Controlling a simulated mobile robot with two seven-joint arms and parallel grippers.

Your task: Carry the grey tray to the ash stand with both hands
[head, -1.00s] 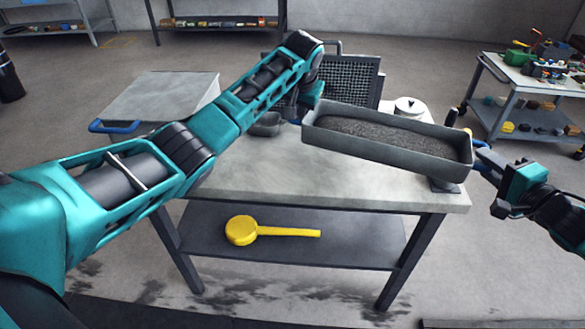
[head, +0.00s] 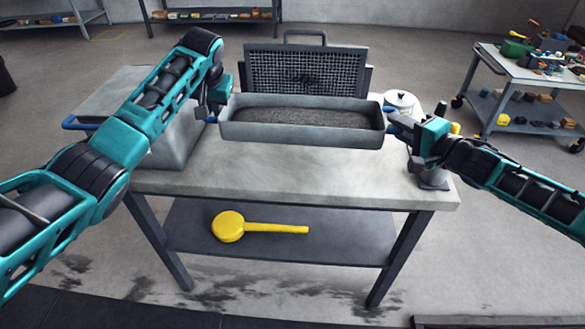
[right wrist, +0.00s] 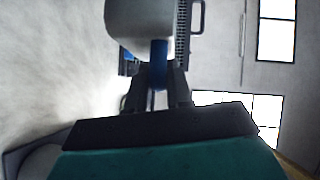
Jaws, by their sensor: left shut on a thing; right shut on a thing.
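The grey tray (head: 300,133), filled with dark grey ash-like material, is held level above the grey-topped table (head: 300,178). My left gripper (head: 211,112) is at the tray's left end, shut on its handle, mostly hidden by the gripper. My right gripper (head: 398,125) is shut on the blue handle at the right end. The right wrist view shows the fingers (right wrist: 158,85) around the blue handle (right wrist: 158,50), with the tray's end (right wrist: 138,25) beyond. I cannot tell which thing is the ash stand.
A dark mesh panel (head: 305,72) stands behind the tray. A white lidded pot (head: 399,101) is at the back right. A grey box-like unit (head: 125,90) with a blue handle is at left. A yellow ladle-like tool (head: 229,227) lies on the lower shelf. A loaded cart (head: 520,75) is far right.

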